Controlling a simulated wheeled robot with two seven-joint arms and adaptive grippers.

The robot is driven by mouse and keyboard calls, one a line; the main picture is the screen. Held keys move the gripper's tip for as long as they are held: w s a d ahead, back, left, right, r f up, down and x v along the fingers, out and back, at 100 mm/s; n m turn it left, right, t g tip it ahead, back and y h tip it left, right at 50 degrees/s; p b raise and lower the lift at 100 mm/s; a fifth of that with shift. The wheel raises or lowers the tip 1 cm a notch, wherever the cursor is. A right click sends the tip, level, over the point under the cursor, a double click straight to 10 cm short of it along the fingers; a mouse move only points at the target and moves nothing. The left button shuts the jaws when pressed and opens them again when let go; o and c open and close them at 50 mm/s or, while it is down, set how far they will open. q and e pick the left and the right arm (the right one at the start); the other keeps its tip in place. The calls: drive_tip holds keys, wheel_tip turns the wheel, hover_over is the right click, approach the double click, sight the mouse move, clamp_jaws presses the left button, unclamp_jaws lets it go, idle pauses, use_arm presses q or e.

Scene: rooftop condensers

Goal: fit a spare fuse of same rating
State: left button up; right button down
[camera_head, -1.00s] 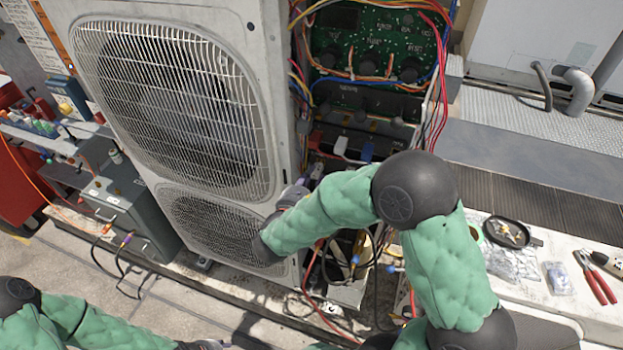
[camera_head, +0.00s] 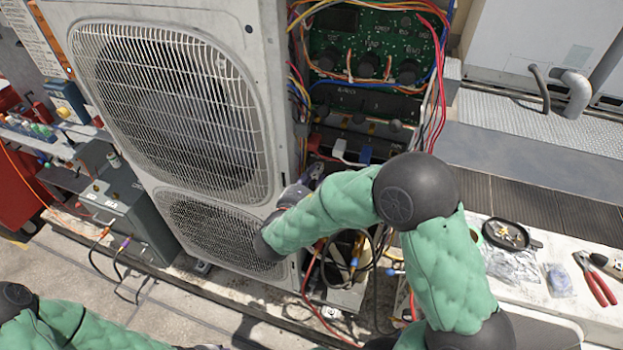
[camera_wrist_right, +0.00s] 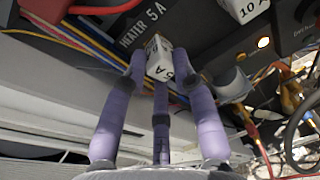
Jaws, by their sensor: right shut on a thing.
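My right gripper (camera_wrist_right: 160,76) has purple fingers and is shut on a small white fuse (camera_wrist_right: 158,56) marked with an A rating; its number is partly covered. The fuse is up against a dark panel, beside the label "HEATER 5 A" (camera_wrist_right: 140,27). I cannot tell whether it is seated or only touching. In the head view my right gripper (camera_head: 312,176) is at the lower part of the open condenser cabinet, mostly hidden by my own forearm. My left gripper (camera_head: 207,347) barely shows at the bottom edge, and its fingers cannot be made out.
A white block marked 10 A (camera_wrist_right: 249,8) sits to the right on the panel. A dark round dish (camera_head: 506,234) with small parts and red pliers (camera_head: 596,280) lie on the right ledge.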

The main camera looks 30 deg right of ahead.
drive_tip(key=shift+w+d, duration=0.1)
drive_tip(key=c, duration=0.9)
unclamp_jaws()
drive_tip(key=v, duration=1.2)
